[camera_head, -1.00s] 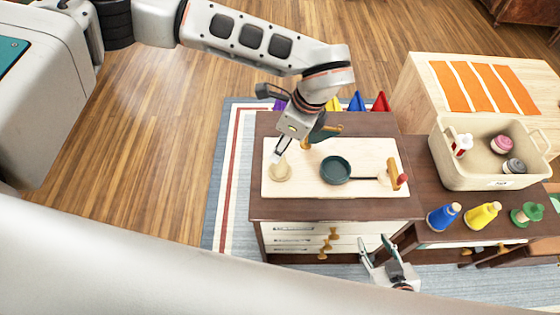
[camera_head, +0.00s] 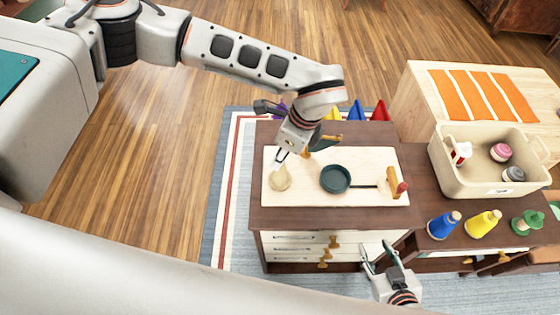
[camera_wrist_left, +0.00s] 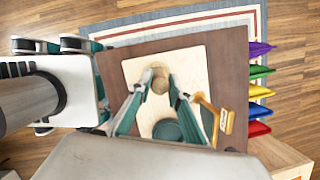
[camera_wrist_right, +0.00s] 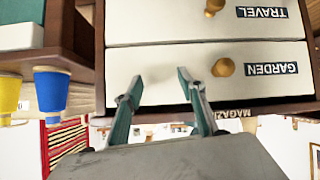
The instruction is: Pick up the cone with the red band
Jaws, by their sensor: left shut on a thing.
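A pale wooden rounded or cone-like piece (camera_head: 280,180) sits at the left of a light board (camera_head: 300,197) on the brown cabinet; no red band shows on it. My left gripper (camera_head: 280,157) is shut on its top, with the fingers either side in the left wrist view (camera_wrist_left: 158,86). My right gripper (camera_head: 378,249) is open and empty before the cabinet's drawers.
A dark green pan (camera_head: 335,178) and a wooden piece with a red end (camera_head: 397,185) lie on the board. A beige bin (camera_head: 470,180) with several items stands to the right. Colored pennants (camera_head: 357,110) lie behind the cabinet.

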